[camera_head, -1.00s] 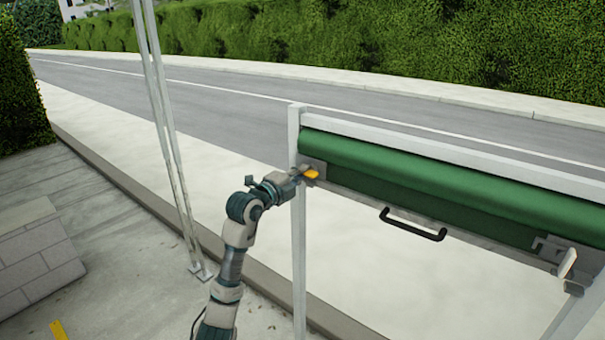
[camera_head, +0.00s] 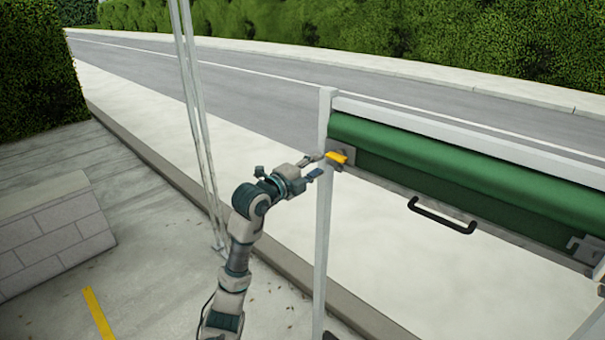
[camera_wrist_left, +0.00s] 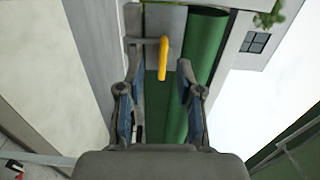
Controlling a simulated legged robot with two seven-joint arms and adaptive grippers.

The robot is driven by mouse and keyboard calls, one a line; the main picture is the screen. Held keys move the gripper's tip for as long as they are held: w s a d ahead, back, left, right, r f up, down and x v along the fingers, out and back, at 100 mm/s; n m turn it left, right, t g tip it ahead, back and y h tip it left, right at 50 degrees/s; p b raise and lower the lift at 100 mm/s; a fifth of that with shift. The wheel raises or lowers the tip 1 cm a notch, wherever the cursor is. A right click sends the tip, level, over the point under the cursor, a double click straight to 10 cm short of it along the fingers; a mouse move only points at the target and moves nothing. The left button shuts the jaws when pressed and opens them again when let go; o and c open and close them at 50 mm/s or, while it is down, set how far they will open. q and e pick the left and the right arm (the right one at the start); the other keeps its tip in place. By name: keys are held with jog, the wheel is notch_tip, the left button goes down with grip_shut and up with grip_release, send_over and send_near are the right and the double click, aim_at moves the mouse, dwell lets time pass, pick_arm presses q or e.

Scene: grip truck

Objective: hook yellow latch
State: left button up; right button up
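The yellow latch (camera_head: 336,157) sits on a grey plate at the left end of the green rolled cover, beside the white post. I cannot tell from these frames whether a finger touches the latch. My right gripper is not in view.
The green rolled cover (camera_head: 450,178) runs right in a white frame. A black handle (camera_head: 441,215) hangs below it. The white post (camera_head: 323,230) stands beside my left gripper. Thin poles (camera_head: 200,120) stand to the left, with a low block wall (camera_head: 55,240) farther left.

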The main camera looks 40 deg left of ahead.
pick_arm(q)
jog(key=s, duration=0.4)
jog(key=s+a, duration=0.1)
jog(key=s, duration=0.1)
jog(key=shift+f, duration=0.15)
jog(key=shift+d, duration=0.1)
